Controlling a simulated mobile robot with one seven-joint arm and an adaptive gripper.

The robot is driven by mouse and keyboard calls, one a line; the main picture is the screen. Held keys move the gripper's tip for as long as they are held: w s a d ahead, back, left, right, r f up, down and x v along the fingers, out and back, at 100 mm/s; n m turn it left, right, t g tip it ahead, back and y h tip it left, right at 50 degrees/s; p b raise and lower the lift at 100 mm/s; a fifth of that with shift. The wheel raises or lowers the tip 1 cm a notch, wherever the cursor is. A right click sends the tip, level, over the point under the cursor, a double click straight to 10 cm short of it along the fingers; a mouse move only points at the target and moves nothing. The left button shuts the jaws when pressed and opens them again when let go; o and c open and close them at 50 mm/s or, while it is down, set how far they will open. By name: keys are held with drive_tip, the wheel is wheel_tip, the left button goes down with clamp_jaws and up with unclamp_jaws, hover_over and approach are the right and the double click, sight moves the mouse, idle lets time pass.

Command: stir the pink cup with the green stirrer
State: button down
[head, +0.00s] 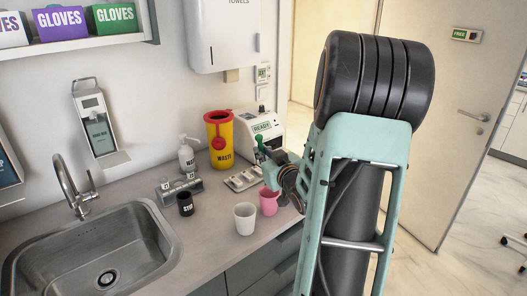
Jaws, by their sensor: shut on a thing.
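The pink cup (269,203) stands upright on the counter, right of a white cup. My gripper (266,156) is above and behind the pink cup, partly hidden by my own arm. It is shut on a dark green piece (259,143) that looks like the green stirrer; its upper end shows above the fingers. The stirrer's lower end cannot be made out. The inside of the pink cup is too small to read.
A white cup (245,218) and a black cup (185,204) stand on the counter. Behind are a small tray (232,186), a pump bottle (187,158), a yellow waste bin (219,145) and a white machine (264,122). The sink (45,233) is at left.

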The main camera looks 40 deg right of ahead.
sight(269, 202)
wheel_tip(269, 202, down, 12)
drive_tip(key=b, duration=1)
drive_tip(key=shift+s+d+r, duration=0.15)
drive_tip(key=shift+s+d, duration=0.05)
drive_tip(key=shift+s, duration=0.05)
drive_tip(key=shift+d, duration=0.1)
